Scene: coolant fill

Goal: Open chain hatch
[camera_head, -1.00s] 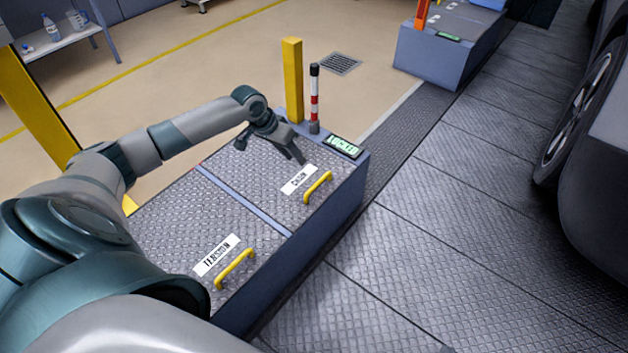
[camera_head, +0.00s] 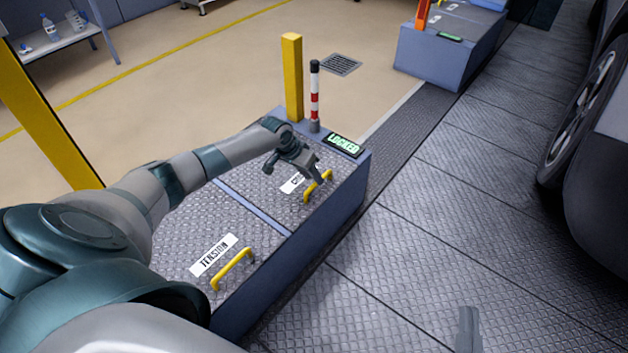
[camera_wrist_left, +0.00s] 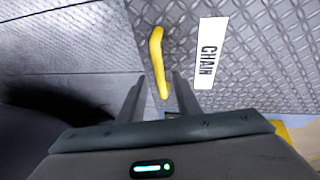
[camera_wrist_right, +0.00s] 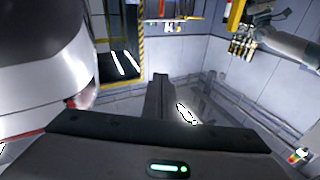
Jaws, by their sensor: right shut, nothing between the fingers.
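The chain hatch (camera_head: 256,182) is a closed grey tread-plate lid on a low blue-grey box. It has a white CHAIN label (camera_wrist_left: 207,53) and a yellow bar handle (camera_wrist_left: 156,54). My left gripper (camera_head: 317,180) is over this handle and partly hides it and the label in the head view. In the left wrist view the left fingers (camera_wrist_left: 159,98) are open, with the near end of the handle between their tips; contact cannot be told. My right gripper (camera_wrist_right: 160,95) is shut and empty; its tip shows at the bottom right of the head view (camera_head: 468,328).
A TENSION lid with its own yellow handle (camera_head: 232,268) lies beside the chain hatch. A green display reading LOCKED (camera_head: 343,145), a yellow post (camera_head: 292,77) and a red-white post (camera_head: 315,95) stand at the far end. A car (camera_head: 600,150) is at right.

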